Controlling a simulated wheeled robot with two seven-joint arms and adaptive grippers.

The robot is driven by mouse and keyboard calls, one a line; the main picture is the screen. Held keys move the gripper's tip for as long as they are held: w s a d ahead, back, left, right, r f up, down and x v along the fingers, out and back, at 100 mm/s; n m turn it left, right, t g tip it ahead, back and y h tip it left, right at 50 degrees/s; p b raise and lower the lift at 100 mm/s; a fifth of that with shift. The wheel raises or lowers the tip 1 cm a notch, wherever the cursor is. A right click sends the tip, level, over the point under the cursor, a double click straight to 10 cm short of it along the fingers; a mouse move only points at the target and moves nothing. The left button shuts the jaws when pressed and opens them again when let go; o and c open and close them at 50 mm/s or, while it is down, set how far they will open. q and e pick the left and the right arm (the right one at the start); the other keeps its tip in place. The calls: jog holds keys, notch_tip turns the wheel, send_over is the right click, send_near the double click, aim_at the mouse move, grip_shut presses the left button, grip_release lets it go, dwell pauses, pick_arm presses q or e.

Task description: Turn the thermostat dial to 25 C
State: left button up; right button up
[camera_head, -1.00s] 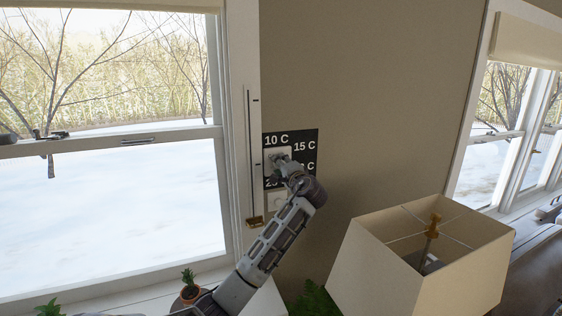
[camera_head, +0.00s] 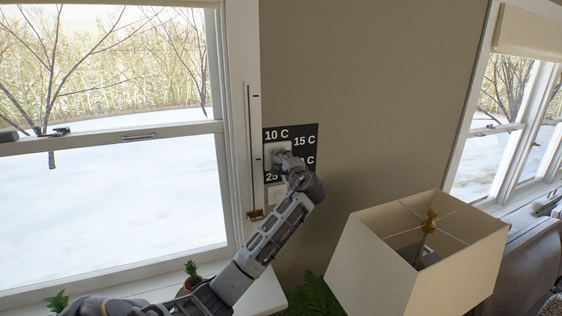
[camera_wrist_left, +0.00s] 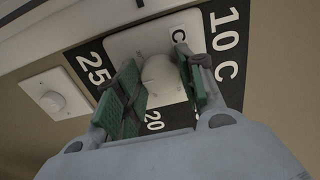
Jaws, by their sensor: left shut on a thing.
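The thermostat is a white plate (camera_wrist_left: 125,45) on a black wall panel (camera_head: 310,132) marked 10 C, 15 C, 20 C and 25 C. Its round white dial (camera_wrist_left: 160,75) shows between the green finger pads in the left wrist view. In the head view the gripper and wrist hide the dial and parts of the 20 C and 25 C labels. I cannot tell where the dial points. My right gripper is not in view.
A second small white knob plate (camera_wrist_left: 57,100) is on the wall below the panel. A window frame (camera_head: 240,150) stands close at left. A square lampshade (camera_head: 385,260) is at lower right, and a small potted plant (camera_head: 192,272) sits on the sill. The wall right of the panel is bare.

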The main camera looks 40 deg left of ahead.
pick_arm(q)
jog(key=o, duration=1)
jog(key=shift+f, duration=0.1)
jog(key=shift+c, duration=0.2)
jog(key=shift+o, duration=0.3)
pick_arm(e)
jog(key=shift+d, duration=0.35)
pick_arm(q)
jog(key=shift+d, duration=0.1)
jog(key=v, duration=1.2)
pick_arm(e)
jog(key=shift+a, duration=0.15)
pick_arm(q)
jog(key=shift+f, duration=0.1)
